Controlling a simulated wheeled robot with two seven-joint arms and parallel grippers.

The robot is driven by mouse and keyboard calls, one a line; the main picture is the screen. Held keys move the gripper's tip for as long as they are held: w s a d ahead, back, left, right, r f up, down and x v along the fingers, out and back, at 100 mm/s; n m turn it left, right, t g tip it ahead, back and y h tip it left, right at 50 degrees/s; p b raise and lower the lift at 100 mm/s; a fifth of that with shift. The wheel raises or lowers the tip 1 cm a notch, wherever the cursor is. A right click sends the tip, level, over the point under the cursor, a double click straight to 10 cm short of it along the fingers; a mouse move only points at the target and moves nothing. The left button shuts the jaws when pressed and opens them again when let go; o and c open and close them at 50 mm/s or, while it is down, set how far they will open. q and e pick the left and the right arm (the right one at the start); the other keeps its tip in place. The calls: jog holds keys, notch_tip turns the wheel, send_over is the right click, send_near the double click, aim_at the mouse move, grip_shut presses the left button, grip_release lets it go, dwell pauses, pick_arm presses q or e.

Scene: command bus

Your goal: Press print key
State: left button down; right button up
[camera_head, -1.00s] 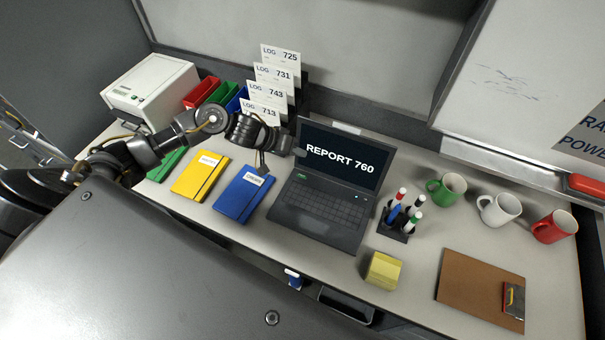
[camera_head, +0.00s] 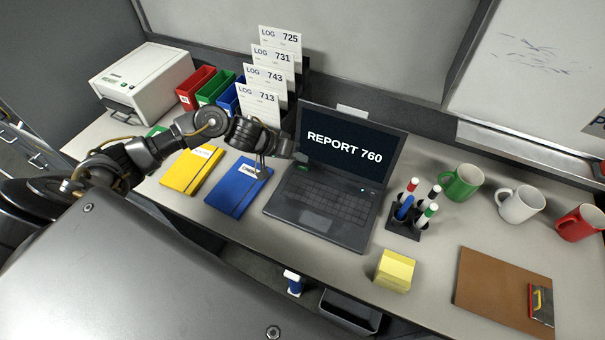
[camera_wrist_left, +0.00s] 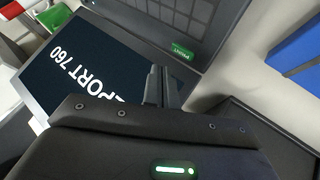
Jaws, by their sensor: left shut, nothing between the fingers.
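An open black laptop (camera_head: 322,205) stands on the desk, its screen (camera_head: 345,147) reading "REPORT 760". A small green key (camera_head: 303,168) is at the top left of its keyboard. In the left wrist view the green key (camera_wrist_left: 182,51) carries a small label that I cannot read surely. My left gripper (camera_head: 296,155) is shut and empty, above the keyboard's back left corner, close to the green key. In the left wrist view its fingertips (camera_wrist_left: 160,72) point toward the key; a gap seems to remain, and contact does not show. My right gripper is out of view.
A white printer (camera_head: 142,80), coloured bins (camera_head: 215,88) and upright log cards (camera_head: 262,103) stand behind my left arm. A blue notebook (camera_head: 236,190) lies left of the laptop. A pen holder (camera_head: 404,220) and several mugs (camera_head: 463,183) stand to its right.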

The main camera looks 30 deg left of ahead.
aim_at(302, 168)
pick_arm(q)
jog(key=shift+f, duration=0.7)
dwell(1.2)
jog(key=shift+f, duration=0.15)
jog(key=shift+f, duration=0.25)
